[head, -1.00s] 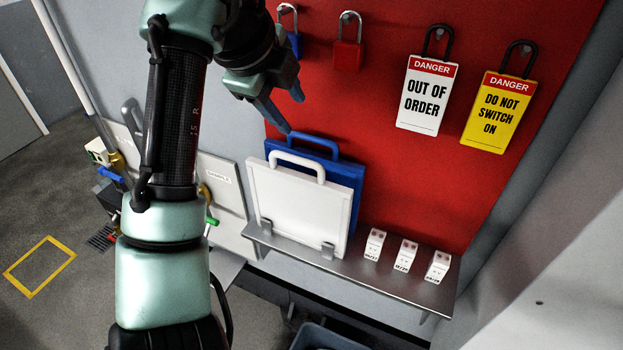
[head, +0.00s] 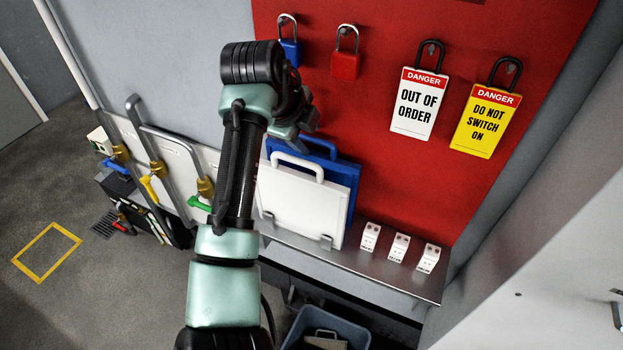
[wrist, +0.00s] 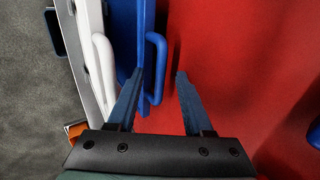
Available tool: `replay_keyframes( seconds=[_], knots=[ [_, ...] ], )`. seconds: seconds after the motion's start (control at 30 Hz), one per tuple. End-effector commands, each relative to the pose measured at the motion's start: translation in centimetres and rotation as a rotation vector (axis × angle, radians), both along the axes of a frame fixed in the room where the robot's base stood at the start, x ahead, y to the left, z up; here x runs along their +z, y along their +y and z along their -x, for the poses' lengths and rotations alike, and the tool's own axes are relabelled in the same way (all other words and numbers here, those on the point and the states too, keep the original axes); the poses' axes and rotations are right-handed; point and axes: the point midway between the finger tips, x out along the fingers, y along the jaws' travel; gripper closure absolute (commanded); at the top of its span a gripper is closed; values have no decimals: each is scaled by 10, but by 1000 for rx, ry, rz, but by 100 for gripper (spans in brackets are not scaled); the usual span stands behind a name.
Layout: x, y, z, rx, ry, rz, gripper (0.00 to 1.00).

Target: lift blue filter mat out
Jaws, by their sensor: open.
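The blue filter mat (head: 338,168) stands upright on the shelf behind a white mat (head: 298,205), against the red board. Its blue handle loop shows on top. In the wrist view the blue mat's handle (wrist: 157,60) lies between my gripper's (wrist: 158,75) two open blue fingers, nearer the left finger; the right finger is over the red board. I cannot tell how far the fingertips are from the handle in depth. In the head view my gripper (head: 292,130) is just above the mats, its fingers mostly hidden. The gripper is empty.
The white mat's handle (wrist: 104,62) is close left of my left finger. Padlocks (head: 345,65) and danger tags (head: 415,105) hang on the red board. Small white blocks (head: 399,246) stand on the shelf (head: 350,268). A bin (head: 330,325) is below.

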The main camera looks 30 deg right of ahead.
Motion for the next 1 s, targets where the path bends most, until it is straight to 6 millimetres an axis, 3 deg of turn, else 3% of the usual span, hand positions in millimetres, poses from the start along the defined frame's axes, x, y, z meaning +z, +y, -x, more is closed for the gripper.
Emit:
replay_keyframes(
  seconds=[0.07, 0.37, 1.0],
  knots=[
    [0, 0, 0, 0, 0, 0, 49],
    [0, 0, 0, 0, 0, 0, 100],
    [1, 0, 0, 0, 0, 1, 100]
  ],
)
